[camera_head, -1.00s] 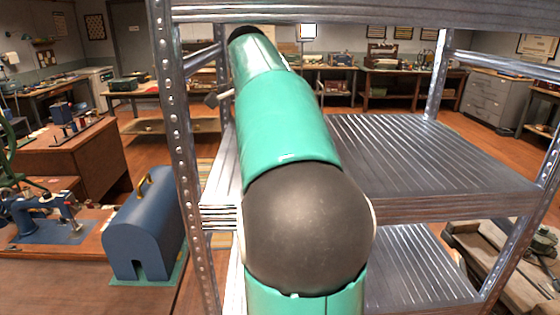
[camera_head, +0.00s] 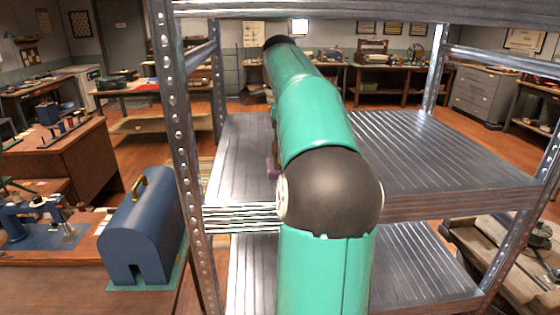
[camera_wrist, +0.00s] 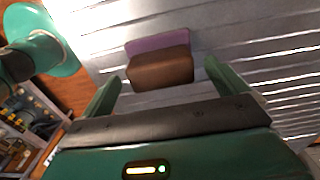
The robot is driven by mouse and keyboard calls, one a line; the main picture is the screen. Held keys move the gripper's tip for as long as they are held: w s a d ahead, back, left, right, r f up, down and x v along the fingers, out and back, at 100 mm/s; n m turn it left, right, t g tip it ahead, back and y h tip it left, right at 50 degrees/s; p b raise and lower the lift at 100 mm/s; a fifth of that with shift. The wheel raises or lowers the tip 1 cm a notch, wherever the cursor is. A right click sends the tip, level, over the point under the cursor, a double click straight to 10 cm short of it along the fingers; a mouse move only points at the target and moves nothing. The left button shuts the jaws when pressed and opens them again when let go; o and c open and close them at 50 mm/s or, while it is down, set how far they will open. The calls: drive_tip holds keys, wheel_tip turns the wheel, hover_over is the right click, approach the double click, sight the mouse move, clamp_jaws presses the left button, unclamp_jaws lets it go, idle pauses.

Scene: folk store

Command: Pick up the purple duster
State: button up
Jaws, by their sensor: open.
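The purple duster is a block with a purple part (camera_wrist: 158,43) and a brown part (camera_wrist: 160,70). It lies on the ribbed metal shelf. In the wrist view it appears in line with the gap between the two green fingers of my gripper (camera_wrist: 163,70), which are open. I cannot tell whether the fingertips have come down around it or are still above it; no contact shows. In the head view a small purple patch (camera_head: 272,167), likely the duster, shows just left of my arm on the middle shelf. My arm hides my gripper there.
The metal rack has an upper shelf (camera_head: 330,10), a middle shelf (camera_head: 440,155) and a lower shelf (camera_head: 420,265), with an upright post (camera_head: 176,130) close on the left. The right of the middle shelf is clear. A blue domed case (camera_head: 142,235) stands left of the rack.

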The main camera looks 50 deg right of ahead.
drive_tip(key=shift+f, duration=1.5)
drive_tip(key=c, duration=1.1)
drive_tip(key=shift+r, duration=1.85)
drive_tip(key=s+a, duration=1.2)
drive_tip(key=a, duration=0.1)
drive_tip(key=shift+a, duration=0.25)
drive_tip(key=shift+f, duration=0.1)
